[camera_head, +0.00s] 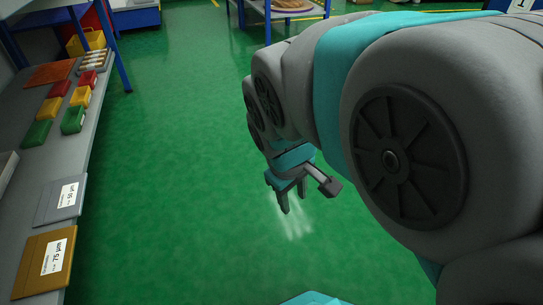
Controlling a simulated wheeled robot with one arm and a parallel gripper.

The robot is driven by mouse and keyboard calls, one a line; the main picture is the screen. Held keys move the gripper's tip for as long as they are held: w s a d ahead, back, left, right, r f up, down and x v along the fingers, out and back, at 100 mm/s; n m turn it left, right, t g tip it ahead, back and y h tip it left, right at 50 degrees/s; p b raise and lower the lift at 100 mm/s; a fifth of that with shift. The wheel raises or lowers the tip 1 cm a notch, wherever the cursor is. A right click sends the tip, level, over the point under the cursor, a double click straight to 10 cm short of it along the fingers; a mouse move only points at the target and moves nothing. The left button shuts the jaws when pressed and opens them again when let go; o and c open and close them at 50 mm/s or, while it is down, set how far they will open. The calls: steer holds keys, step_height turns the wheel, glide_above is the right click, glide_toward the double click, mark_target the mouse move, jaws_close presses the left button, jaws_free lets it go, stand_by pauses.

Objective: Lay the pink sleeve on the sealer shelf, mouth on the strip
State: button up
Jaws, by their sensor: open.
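My gripper (291,191) hangs at the end of my grey and teal arm over the open green floor. Its fingers point down, apart and with nothing between them. I see no pink sleeve in this view. No sealer shelf or strip can be made out either. My arm covers much of the right side and hides what is behind it.
A long grey bench (93,128) runs along the left with red, yellow and green bins and two labelled flat items, one grey (62,201) and one brown (46,262). A blue-framed table (268,22) stands at the back. The middle floor (180,150) is clear.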

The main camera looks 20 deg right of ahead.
steer(key=s+a+f+m+g+y, duration=0.1)
steer(key=s+a+f, duration=0.1)
steer(key=s, duration=0.3)
steer(key=s+a+f+m+g+y, duration=0.1)
steer(key=s+a+f+m+g, duration=0.1)
steer(key=s, duration=0.4)
steer(key=shift+a, duration=0.8)
step_height(320, 180, up, 15)
steer(key=p, duration=1.4)
steer(key=shift+f+p, duration=0.15)
steer(key=shift+p, duration=0.25)
